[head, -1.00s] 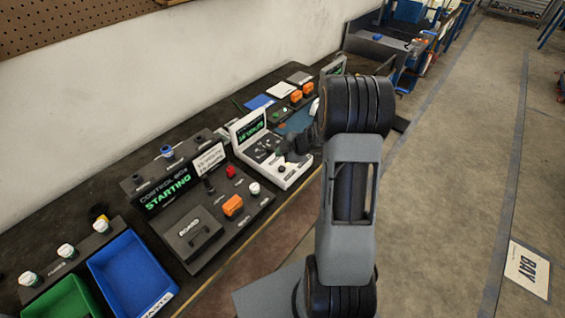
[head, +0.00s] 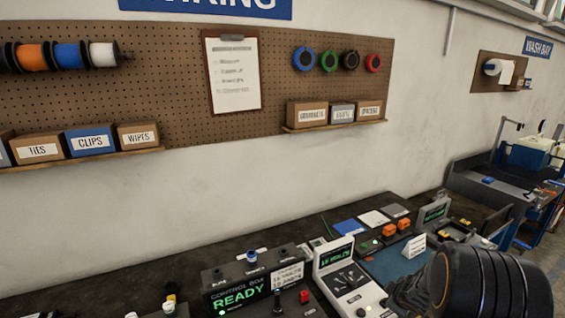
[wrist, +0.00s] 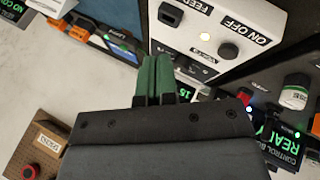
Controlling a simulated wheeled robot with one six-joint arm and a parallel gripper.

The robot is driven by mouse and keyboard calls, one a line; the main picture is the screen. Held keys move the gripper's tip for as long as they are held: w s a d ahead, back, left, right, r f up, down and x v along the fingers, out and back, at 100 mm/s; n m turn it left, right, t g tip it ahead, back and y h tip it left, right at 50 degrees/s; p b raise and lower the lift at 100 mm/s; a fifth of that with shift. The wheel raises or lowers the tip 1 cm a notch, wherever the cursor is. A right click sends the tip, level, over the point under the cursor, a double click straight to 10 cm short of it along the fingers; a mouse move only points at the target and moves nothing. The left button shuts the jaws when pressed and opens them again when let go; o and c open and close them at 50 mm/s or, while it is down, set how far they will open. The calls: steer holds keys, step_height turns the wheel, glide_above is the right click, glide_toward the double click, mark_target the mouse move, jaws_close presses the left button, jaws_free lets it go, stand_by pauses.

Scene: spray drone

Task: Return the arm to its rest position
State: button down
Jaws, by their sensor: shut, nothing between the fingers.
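My gripper (wrist: 156,76) shows in the wrist view with its two green fingers together and nothing between them. Beyond the fingertips is a white panel (wrist: 215,22) marked FEED and ON OFF, with dark switches and a lit white spot. I cannot tell whether the fingers touch it. In the head view my dark arm joint fills the lower right corner, and the fingers cannot be made out there. The white test unit (head: 335,262) with a green screen stands just left of my arm.
The control box (head: 240,296) reads READY on the bench, left of the white unit. Orange connectors (head: 397,228) and flat pads lie behind the unit. A pegboard (head: 165,85) with spools and a shelf of small boxes (head: 325,112) hangs on the wall above.

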steer(key=s+a+r+m+g+h+b, duration=0.15)
steer(key=s+a+r+m+g, duration=0.3)
steer(key=s+r+m, duration=0.5)
steer(key=s+a+r+y, duration=0.1)
steer(key=s+a+r, duration=0.1)
steer(key=s+a, duration=0.1)
steer(key=s+a+r+t+y, duration=0.1)
steer(key=s+a+r, duration=0.1)
steer(key=s+a, duration=0.2)
steer(key=s+a+r+t+y+b, duration=0.1)
steer(key=s+a+r, duration=0.1)
steer(key=a, duration=0.5)
steer(key=shift+s+a+r, duration=0.25)
steer(key=shift+s+r, duration=0.1)
steer(key=shift+s, duration=0.35)
